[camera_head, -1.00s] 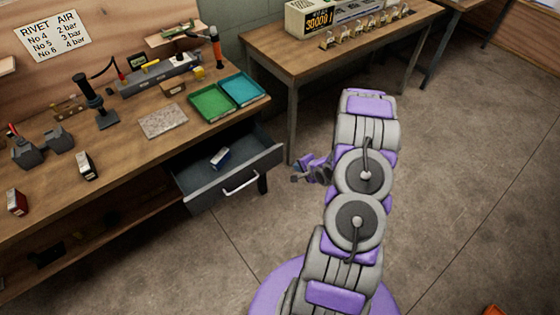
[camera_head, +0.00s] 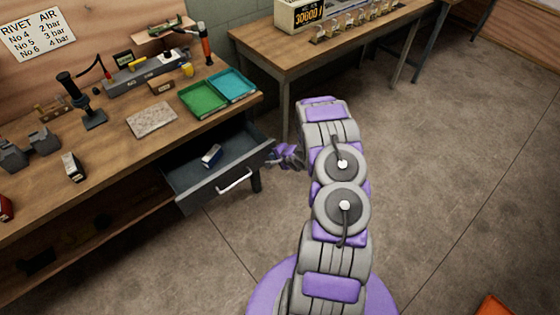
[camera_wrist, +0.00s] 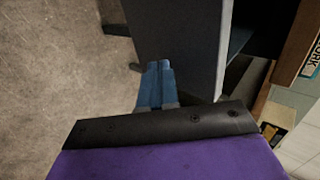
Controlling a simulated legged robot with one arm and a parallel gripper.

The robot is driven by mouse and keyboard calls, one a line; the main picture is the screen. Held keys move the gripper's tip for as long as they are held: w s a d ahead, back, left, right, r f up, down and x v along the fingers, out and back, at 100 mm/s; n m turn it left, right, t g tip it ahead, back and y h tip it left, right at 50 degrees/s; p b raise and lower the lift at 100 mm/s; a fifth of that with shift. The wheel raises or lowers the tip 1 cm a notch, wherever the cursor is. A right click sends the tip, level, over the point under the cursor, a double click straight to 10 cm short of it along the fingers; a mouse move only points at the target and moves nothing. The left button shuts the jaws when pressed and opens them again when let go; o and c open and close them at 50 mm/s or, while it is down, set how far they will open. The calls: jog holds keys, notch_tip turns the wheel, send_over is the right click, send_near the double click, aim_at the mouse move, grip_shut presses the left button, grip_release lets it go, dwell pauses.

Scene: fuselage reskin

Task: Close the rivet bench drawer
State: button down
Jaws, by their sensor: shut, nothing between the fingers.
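The rivet bench drawer (camera_head: 215,188) is pulled out from the wooden bench, with its silver handle (camera_head: 234,181) on the front. A small blue and white box (camera_head: 211,156) lies inside it.
The bench top (camera_head: 110,165) above carries a green tray (camera_head: 204,97), a teal tray (camera_head: 232,85) and tools. A second table (camera_head: 310,50) stands behind on the right. The floor (camera_head: 440,170) to the right is open.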

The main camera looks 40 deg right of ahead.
jog(key=shift+w, duration=0.25)
jog(key=shift+w+r, duration=0.1)
